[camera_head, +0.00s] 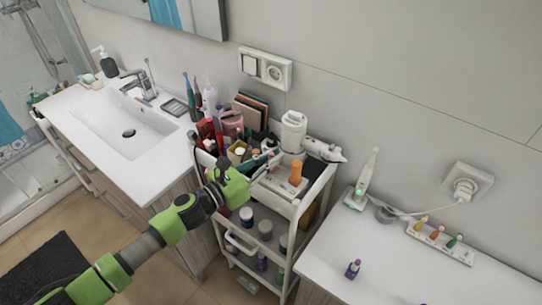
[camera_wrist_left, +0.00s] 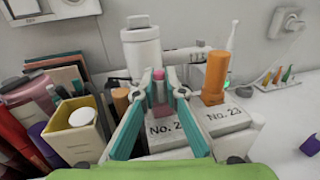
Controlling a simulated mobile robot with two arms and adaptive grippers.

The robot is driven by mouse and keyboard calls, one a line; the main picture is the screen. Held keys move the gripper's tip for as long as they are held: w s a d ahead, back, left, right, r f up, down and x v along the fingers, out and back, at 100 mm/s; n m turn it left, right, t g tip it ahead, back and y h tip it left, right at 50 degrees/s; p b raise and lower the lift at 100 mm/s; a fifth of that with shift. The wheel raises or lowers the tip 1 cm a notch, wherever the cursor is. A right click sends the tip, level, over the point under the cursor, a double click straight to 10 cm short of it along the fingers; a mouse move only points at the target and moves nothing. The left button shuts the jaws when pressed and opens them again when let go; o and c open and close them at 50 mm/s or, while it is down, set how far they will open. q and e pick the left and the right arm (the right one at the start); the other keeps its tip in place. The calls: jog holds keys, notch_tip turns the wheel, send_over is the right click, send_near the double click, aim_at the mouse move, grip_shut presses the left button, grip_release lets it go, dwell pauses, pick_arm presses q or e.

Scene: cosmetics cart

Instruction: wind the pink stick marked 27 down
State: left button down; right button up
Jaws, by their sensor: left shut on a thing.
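The pink stick (camera_wrist_left: 159,92) stands upright between the teal fingers of my left gripper (camera_wrist_left: 159,80) in the left wrist view. The fingers are shut on it from both sides. Below it is a white block (camera_wrist_left: 168,128) whose label reads "No. 2"; a finger hides the rest. In the head view my left gripper (camera_head: 262,166) is over the cart top and largely hides the stick. Beside it an orange stick (camera_wrist_left: 214,78) stands on a block (camera_wrist_left: 222,117) marked "No. 23". My right gripper is in neither view.
The white cart (camera_head: 294,209) is crowded with a yellow box (camera_wrist_left: 78,140), bottles and a white canister (camera_wrist_left: 141,48) behind the sticks. The orange stick is close on the gripper's right. A counter (camera_head: 395,262) at right holds a purple bottle (camera_head: 353,269) and has free room.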

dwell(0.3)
pick_arm(q)
jog(key=c, duration=2.4)
grip_release()
jog(key=shift+o, duration=0.2)
